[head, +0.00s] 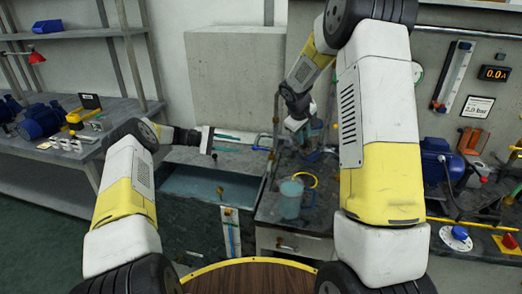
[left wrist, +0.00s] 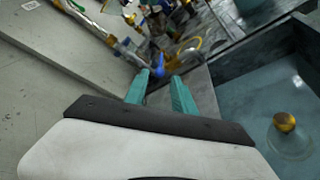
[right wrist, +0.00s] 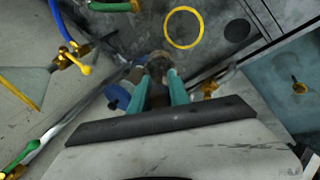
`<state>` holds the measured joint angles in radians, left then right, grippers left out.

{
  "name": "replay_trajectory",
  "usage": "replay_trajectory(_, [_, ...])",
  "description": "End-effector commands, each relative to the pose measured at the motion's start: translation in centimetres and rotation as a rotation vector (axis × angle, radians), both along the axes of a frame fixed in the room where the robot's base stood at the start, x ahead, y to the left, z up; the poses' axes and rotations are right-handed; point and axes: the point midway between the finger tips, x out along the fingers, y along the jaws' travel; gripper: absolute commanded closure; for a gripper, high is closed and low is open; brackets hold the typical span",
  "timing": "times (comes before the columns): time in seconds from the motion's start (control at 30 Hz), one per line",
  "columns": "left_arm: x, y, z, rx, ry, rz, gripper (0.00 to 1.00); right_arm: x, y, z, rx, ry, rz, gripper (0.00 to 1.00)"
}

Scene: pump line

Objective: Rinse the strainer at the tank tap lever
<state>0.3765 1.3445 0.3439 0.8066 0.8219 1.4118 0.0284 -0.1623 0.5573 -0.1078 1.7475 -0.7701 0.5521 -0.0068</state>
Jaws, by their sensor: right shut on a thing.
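My left gripper (head: 240,142) is open and empty above the back of the water tank (head: 190,186). The blue tap lever (left wrist: 158,64) lies just ahead of its fingertips (left wrist: 160,75), in line with the gap between them; I cannot tell whether they touch. The lever also shows small in the head view (head: 262,148). My right gripper (right wrist: 159,82) is shut on a dark brownish piece, apparently the strainer (right wrist: 157,64), over the grey bench. Its fingers hide part of the piece, and it is hard to make out in the head view.
A yellow ring (right wrist: 184,27) lies on the bench, near a bluish clear vessel (head: 291,200). Pipes with a yellow-handled valve (right wrist: 75,61) run beside my right gripper. A blue motor (head: 436,160) stands at the right.

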Motion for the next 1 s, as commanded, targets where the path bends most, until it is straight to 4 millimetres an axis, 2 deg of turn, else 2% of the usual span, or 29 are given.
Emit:
replay_trajectory(0.17, [0.2, -0.7, -0.7, -0.017, 0.005, 0.007, 0.69, 0.0, 0.0, 0.0, 0.001, -0.001, 0.0, 1.0])
replay_trajectory(0.27, [0.2, -2.2, -1.0, -0.017, 0.006, 0.005, 0.69, 0.0, 0.0, 0.0, 0.001, -0.001, 0.0, 1.0])
replay_trajectory(0.5, [0.4, -7.0, -2.1, -0.015, 0.006, 0.004, 0.69, 0.0, 0.0, 0.0, 0.0, -0.001, 0.0, 1.0])
replay_trajectory(0.7, [0.6, -10.0, -2.7, -0.015, 0.005, 0.006, 0.69, 0.0, 0.0, 0.0, 0.0, -0.001, 0.0, 1.0])
replay_trajectory(0.83, [0.7, -11.1, -3.0, -0.014, 0.005, 0.008, 0.69, 0.0, 0.0, 0.0, 0.0, -0.001, 0.0, 1.0])
replay_trajectory(1.0, [0.7, -11.5, -3.1, -0.014, 0.005, 0.008, 0.69, 0.0, 0.0, 0.0, 0.001, -0.001, 0.0, 1.0])
